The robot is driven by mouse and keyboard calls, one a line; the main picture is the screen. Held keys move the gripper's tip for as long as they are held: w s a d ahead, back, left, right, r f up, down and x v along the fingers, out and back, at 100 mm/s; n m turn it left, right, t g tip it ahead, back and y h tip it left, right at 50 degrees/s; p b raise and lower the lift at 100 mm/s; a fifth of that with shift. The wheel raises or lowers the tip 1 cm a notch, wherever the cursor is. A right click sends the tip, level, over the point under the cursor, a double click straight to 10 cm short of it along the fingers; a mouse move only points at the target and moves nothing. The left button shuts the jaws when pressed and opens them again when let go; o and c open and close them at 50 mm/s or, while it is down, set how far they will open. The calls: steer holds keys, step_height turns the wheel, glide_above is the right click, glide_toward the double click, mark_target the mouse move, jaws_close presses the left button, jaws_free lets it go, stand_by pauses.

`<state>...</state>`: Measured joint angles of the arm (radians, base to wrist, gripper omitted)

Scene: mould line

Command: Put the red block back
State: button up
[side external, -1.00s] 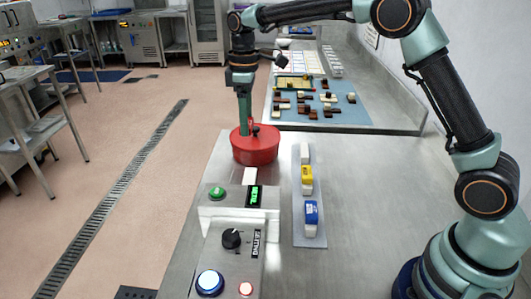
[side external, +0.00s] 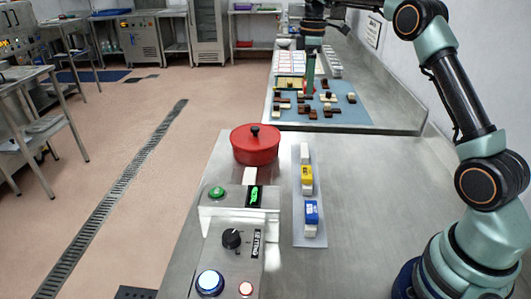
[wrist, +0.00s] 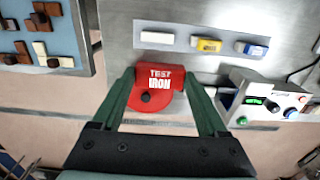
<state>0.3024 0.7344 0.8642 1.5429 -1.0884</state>
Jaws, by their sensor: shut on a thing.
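The red block (wrist: 160,76), marked "TEST IRON", is between the two green fingers of my gripper (wrist: 157,70) in the wrist view. My gripper is shut on it. A pale strip (side external: 297,232) lies on the near table, holding a white piece (side external: 304,153), a yellow block (side external: 307,175) and a blue block (side external: 311,210). My gripper is apart from the strip.
A round red pot with a black knob (side external: 255,150) stands left of the strip, behind a control box (side external: 235,235) with buttons and a dial. A blue mat (side external: 350,115) with several brown and cream pieces lies farther back. The table right of the strip is clear.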

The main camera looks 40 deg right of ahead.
mark_target(305, 150)
steer(key=shift+s+d+f, duration=0.1)
steer(key=shift+d+f, duration=0.2)
steer(key=shift+d, duration=0.15)
step_height(305, 150, down, 20)
steer(key=shift+r, duration=0.25)
steer(key=shift+f, duration=0.15)
steer(key=o, duration=1.4)
